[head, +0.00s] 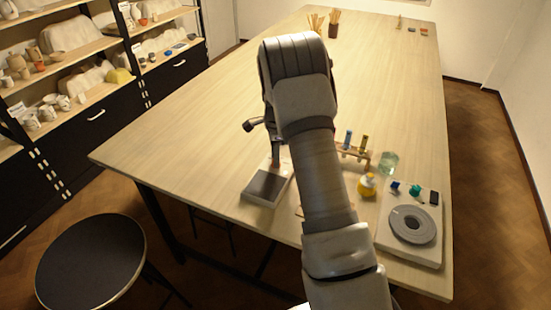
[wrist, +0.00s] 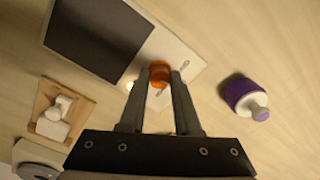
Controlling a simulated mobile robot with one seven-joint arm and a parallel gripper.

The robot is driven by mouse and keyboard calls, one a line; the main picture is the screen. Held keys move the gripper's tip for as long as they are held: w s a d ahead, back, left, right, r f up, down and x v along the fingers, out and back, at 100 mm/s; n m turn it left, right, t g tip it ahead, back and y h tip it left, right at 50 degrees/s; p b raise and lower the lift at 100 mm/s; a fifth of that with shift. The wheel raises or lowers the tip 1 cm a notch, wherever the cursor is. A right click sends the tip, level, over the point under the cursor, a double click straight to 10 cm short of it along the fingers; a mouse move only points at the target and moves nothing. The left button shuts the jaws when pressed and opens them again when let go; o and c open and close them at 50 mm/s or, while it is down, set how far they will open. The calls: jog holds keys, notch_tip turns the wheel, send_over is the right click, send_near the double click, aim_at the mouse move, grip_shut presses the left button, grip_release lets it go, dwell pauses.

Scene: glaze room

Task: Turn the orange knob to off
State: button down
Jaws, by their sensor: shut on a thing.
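The orange knob (wrist: 159,73) sits on the white edge of a flat device (wrist: 177,52) with a dark square plate (wrist: 98,38). In the wrist view my gripper (wrist: 161,80) has its two fingers on either side of the knob, shut on it. A small light (wrist: 130,87) glows on the device beside the knob. The marks around the knob are too small to read. In the head view the device's dark plate (head: 266,187) lies near the table's front edge, and my arm hides most of the gripper; a bit of the orange knob (head: 275,163) shows.
A purple and white bottle (wrist: 246,97) stands to the right in the wrist view. A wooden board (wrist: 48,101) with a white piece lies left. In the head view a yellow bottle (head: 367,186), a tube rack (head: 352,153) and a glass (head: 388,163) stand right of my arm.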

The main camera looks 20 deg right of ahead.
jog(key=n+b, duration=0.2)
jog(key=n, duration=0.3)
jog(key=shift+n+b, duration=0.5)
jog(key=shift+n, duration=1.9)
jog(key=c, duration=0.6)
grip_release()
